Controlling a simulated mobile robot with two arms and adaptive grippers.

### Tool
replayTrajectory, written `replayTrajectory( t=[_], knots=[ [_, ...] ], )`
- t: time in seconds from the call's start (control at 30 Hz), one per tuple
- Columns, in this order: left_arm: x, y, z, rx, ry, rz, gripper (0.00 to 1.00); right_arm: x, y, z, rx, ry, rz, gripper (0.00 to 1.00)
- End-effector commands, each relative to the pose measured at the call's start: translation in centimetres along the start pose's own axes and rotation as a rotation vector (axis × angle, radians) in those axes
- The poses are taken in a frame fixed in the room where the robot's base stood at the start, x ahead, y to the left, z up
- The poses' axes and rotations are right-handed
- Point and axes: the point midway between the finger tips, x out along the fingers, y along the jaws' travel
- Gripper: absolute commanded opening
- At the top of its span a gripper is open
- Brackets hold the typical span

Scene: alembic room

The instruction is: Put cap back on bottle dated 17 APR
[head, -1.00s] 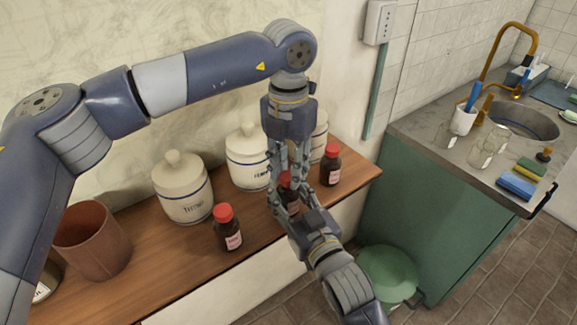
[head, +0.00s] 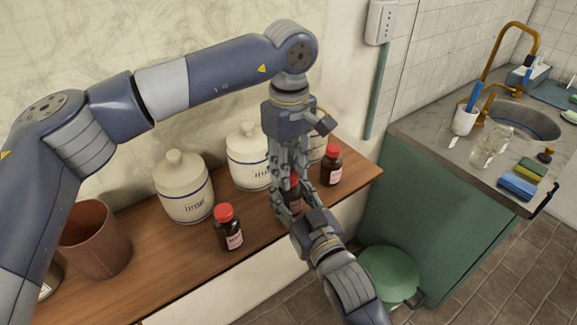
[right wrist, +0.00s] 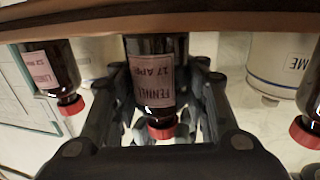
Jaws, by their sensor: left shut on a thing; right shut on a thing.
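The bottle dated 17 APR, brown with a pink label reading FENNEL, shows upside down in the right wrist view (right wrist: 155,75). In the head view its brown side (head: 295,201) is partly hidden by fingers. My right gripper (head: 287,206) is shut around the bottle's body from the front. A red cap (right wrist: 162,128) is at the bottle's mouth; I cannot tell whether it is seated. My left gripper (head: 287,185) comes straight down from above and is shut on the cap.
Two more red-capped brown bottles stand on the wooden shelf, one left (head: 229,229) and one right (head: 331,165). White lidded jars (head: 184,187) stand behind. A reddish-brown pot (head: 95,240) is at the left. A green bin (head: 388,275) stands below at the right.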

Motion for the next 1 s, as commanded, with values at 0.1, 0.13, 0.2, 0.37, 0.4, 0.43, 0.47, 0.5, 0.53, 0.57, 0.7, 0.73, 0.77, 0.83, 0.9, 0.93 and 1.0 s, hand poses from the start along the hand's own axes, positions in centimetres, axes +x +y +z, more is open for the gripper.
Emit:
replayTrajectory(
  t=[0.1,0.13,0.2,0.37,0.4,0.43,0.47,0.5,0.53,0.57,0.7,0.73,0.77,0.83,0.9,0.93,1.0],
  knots=[
    [-0.10,0.13,-0.13,0.216,0.003,0.007,0.19,-0.04,-0.22,0.02,0.001,0.000,-0.004,0.00],
    [-0.09,0.13,-0.11,0.272,0.003,0.007,0.19,-0.04,-0.23,0.03,0.001,0.000,-0.004,0.00],
    [-0.08,0.12,-0.09,0.403,0.003,0.008,0.19,-0.04,-0.23,0.03,0.001,0.000,-0.004,0.00],
    [-0.05,0.09,-0.04,0.704,0.003,0.008,0.19,-0.03,-0.21,0.05,0.001,-0.001,-0.004,0.00],
    [-0.04,0.08,-0.03,0.778,0.003,0.008,0.19,-0.03,-0.19,0.06,0.001,-0.001,-0.003,0.00],
    [-0.03,0.07,-0.03,0.834,0.003,0.008,0.19,-0.03,-0.18,0.06,0.001,-0.001,-0.003,0.00],
    [-0.02,0.06,-0.03,0.890,0.003,0.007,0.19,-0.03,-0.17,0.07,0.001,-0.001,-0.003,0.00],
    [-0.01,0.05,-0.03,0.964,0.003,0.007,0.19,-0.03,-0.15,0.07,0.001,-0.001,-0.003,0.00],
    [0.00,0.04,-0.03,1.021,0.003,0.007,0.19,-0.02,-0.14,0.07,0.001,-0.002,-0.002,0.00],
    [0.01,0.03,-0.03,1.077,0.003,0.007,0.19,-0.02,-0.12,0.08,0.001,-0.002,-0.002,0.00],
    [0.02,-0.02,-0.07,1.132,0.003,0.005,0.20,-0.02,-0.04,0.09,0.001,-0.002,-0.001,0.00],
    [0.02,-0.02,-0.08,1.131,0.003,0.005,0.20,-0.02,-0.03,0.09,0.001,-0.002,0.000,0.00],
    [0.02,-0.03,-0.09,1.131,0.003,0.005,0.29,-0.02,-0.01,0.09,0.001,-0.002,0.000,0.00],
    [0.03,-0.05,-0.08,1.130,0.002,0.004,0.45,-0.01,0.02,0.10,0.001,-0.002,0.001,0.00],
    [0.02,-0.04,-0.05,1.130,0.002,0.004,0.50,-0.01,0.02,0.10,0.001,-0.002,0.000,0.00],
    [0.03,-0.03,-0.03,1.130,0.002,0.005,0.50,-0.01,0.00,0.09,0.001,-0.002,0.000,0.00],
    [0.03,-0.02,0.01,1.131,0.001,0.005,0.50,-0.01,-0.02,0.09,0.001,-0.002,0.000,0.00]
  ],
)
